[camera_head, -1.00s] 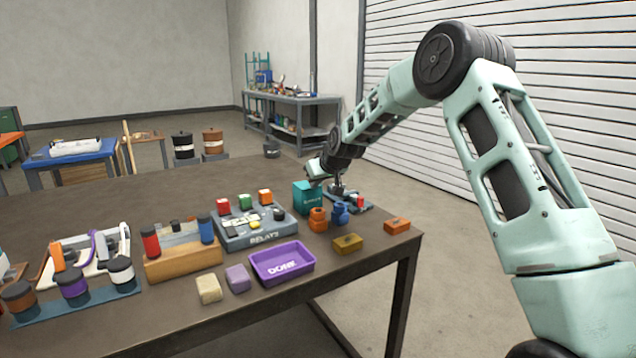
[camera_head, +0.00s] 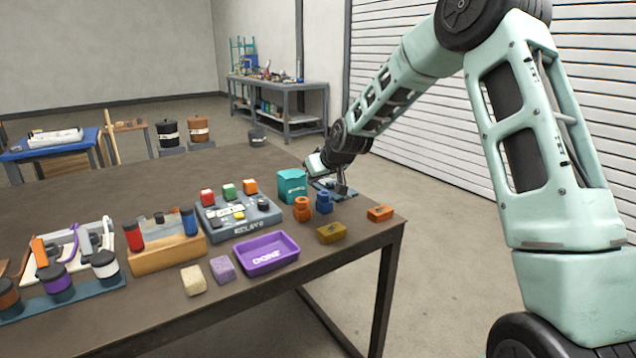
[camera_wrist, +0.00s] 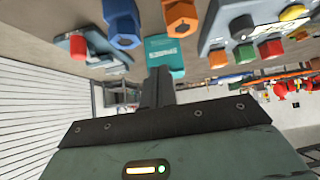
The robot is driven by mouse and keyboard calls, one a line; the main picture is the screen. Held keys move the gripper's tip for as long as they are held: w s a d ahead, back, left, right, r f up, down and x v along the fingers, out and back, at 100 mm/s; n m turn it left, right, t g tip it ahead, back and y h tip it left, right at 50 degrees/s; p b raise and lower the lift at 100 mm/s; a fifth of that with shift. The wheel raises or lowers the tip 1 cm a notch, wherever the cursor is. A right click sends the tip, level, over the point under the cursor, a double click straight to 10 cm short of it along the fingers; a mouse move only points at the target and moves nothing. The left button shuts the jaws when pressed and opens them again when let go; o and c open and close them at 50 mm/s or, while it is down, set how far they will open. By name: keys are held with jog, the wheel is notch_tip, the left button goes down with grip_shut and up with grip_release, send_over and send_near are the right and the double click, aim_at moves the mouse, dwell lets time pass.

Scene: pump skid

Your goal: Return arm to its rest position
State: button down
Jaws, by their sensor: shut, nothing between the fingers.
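My arm reaches from the right side of the head view toward the far right corner of the table.
A shuttered wall (camera_head: 440,130) is at the right. Floor beyond the table's right edge is clear.

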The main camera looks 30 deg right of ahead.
jog(key=s+a+r+n+g+y+p, duration=0.1)
jog(key=s+a+r+n+g+p, duration=0.1)
jog(key=s+a, duration=0.8)
jog(key=s+a+r+n+g+y+p, duration=0.1)
jog(key=s+a+r+n+g+p, duration=0.15)
jog(key=s+a, duration=0.7)
jog(key=s+a+r+n+g+p, duration=0.1)
jog(key=s+a, duration=0.1)
jog(key=s, duration=0.6)
jog(key=s+a+r+g+h+p, duration=0.1)
jog(key=s+a+g+p, duration=0.1)
jog(key=s, duration=0.7)
jog(key=s+a+r+n+g+p, duration=0.1)
jog(key=s+a, duration=0.3)
jog(key=s, duration=0.5)
jog(key=shift+a+r+n+h+p, duration=0.2)
jog(key=shift+r+n+h+p, duration=0.15)
jog(key=shift+r, duration=0.25)
jog(key=shift+g, duration=0.25)
